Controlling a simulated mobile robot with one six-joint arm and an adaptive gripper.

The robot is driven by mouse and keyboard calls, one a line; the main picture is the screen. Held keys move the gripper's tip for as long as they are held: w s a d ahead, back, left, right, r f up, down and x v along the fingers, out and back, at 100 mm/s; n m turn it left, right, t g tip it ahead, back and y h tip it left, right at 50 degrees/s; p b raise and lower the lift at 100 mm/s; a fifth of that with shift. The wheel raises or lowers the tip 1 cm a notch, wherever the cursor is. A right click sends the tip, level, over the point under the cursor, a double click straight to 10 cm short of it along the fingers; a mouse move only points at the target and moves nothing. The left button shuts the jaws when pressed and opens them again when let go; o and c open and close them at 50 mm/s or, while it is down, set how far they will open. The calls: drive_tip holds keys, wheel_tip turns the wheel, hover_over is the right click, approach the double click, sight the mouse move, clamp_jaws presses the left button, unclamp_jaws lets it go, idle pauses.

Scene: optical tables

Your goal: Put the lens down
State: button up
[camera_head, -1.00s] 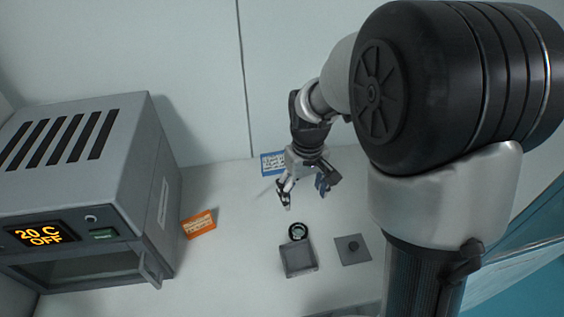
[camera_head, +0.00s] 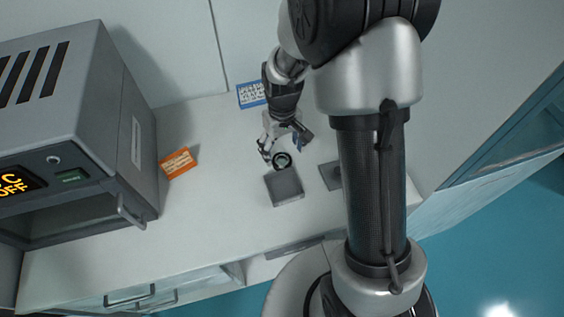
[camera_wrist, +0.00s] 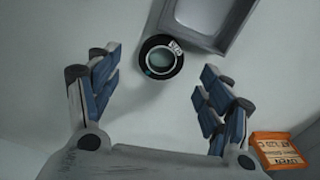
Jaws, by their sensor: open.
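The lens is a round disc with a black ring and pale greenish glass. In the head view the lens (camera_head: 282,161) lies on the white table, just behind the grey square tray. In the wrist view the lens (camera_wrist: 160,58) sits ahead of and between my fingers, with clear space on both sides. My gripper (camera_head: 281,146) is just behind the lens in the head view. In the wrist view my gripper (camera_wrist: 159,88) has its blue-padded fingers wide apart and holds nothing.
A grey open tray (camera_head: 285,188) stands close to the lens. A flat grey plate (camera_head: 331,175) lies to its right, partly behind my arm. An orange card (camera_head: 178,162) and a blue card (camera_head: 251,95) lie around. A grey oven-like box (camera_head: 75,120) fills the left.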

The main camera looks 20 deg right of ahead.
sight(281, 159)
drive_tip(key=f+b, duration=0.1)
drive_tip(key=f, duration=0.3)
drive_tip(key=shift+w+a+f+b, duration=0.2)
drive_tip(key=shift+f+b, duration=0.1)
drive_tip(key=shift+b, duration=0.1)
drive_tip(key=shift+r, duration=0.1)
drive_tip(key=shift+c, duration=0.4)
drive_tip(key=c, duration=1.2)
drive_tip(key=shift+o, duration=0.2)
